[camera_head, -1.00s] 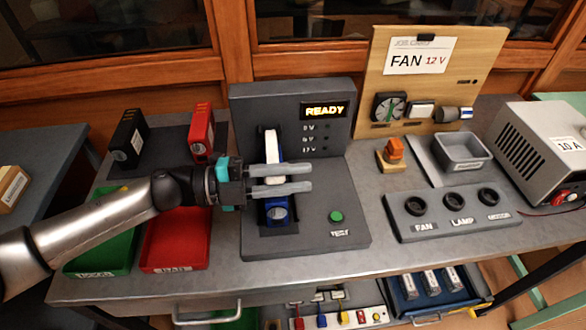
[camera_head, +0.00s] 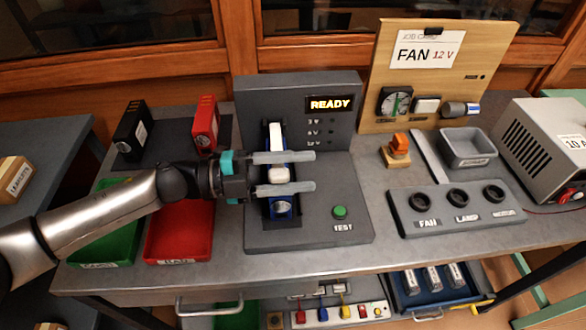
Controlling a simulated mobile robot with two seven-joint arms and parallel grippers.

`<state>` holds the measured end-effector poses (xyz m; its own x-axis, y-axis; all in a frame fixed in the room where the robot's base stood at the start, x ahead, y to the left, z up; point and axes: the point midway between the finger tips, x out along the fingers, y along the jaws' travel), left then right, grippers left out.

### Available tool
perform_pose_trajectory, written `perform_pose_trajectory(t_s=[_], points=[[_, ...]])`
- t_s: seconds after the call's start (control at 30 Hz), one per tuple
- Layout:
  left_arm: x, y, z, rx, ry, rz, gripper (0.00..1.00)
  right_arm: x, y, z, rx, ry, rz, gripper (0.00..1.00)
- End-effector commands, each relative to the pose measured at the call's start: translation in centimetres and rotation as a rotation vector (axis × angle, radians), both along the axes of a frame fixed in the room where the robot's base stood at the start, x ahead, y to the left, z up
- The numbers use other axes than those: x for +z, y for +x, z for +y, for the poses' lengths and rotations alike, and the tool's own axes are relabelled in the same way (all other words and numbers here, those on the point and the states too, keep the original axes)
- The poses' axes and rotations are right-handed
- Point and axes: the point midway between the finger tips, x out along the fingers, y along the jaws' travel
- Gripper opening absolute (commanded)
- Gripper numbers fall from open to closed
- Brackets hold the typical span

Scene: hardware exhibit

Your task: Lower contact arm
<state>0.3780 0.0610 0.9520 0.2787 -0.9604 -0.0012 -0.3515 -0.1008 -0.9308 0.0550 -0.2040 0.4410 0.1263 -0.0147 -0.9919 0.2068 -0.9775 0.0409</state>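The dark grey tester (camera_head: 353,185) stands mid-bench with a lit READY display (camera_head: 329,105) and a green TEST button (camera_head: 340,212). A white bar, apparently the contact arm (camera_head: 276,138), lies along a blue-sided holder (camera_head: 283,207) in the tester's recess. My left gripper (camera_head: 288,173) reaches in from the left, its two grey fingers apart and crossing over the holder. A white part of the bar shows between the fingers. The fingers hide parts of the bar and holder, and I cannot tell whether they touch either. My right gripper is not in view.
Red (camera_head: 180,230) and green (camera_head: 108,240) trays sit below my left arm. Red (camera_head: 204,125) and black (camera_head: 131,131) blocks stand behind. Right are an orange switch (camera_head: 397,150), a three-socket panel (camera_head: 458,211), a grey bin (camera_head: 467,148) and the FAN board (camera_head: 393,70).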

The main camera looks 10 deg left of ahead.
Motion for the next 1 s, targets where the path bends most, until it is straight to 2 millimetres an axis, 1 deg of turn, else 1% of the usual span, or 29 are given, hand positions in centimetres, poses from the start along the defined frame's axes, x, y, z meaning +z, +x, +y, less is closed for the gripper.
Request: perform_pose_trajectory(t_s=[0.2, 0.27, 0.33, 0.47, 0.6, 0.8, 0.9, 1.0], points=[[0.0, -0.1, 0.1, -0.001, 0.000, -0.001, 0.56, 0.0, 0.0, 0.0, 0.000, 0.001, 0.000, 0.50], [0.0, -0.2, 0.5, -0.001, 0.001, 0.000, 0.56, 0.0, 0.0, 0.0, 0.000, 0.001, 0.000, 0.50], [-0.1, -0.4, 1.3, 0.000, 0.002, 0.001, 0.56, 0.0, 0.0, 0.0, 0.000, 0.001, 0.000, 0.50], [-0.2, -1.1, 3.8, 0.002, 0.005, 0.005, 0.56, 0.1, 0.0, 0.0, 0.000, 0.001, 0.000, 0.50], [-0.1, -2.1, 7.2, 0.002, 0.007, 0.004, 0.56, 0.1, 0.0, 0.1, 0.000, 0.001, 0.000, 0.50], [-0.1, -3.3, 11.4, 0.002, 0.004, 0.003, 0.56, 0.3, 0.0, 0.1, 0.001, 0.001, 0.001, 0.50], [0.0, -3.7, 12.9, 0.003, 0.003, 0.002, 0.56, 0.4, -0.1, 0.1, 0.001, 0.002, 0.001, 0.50], [0.0, -4.0, 14.0, 0.002, 0.002, 0.003, 0.56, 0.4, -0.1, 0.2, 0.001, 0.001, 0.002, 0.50]])
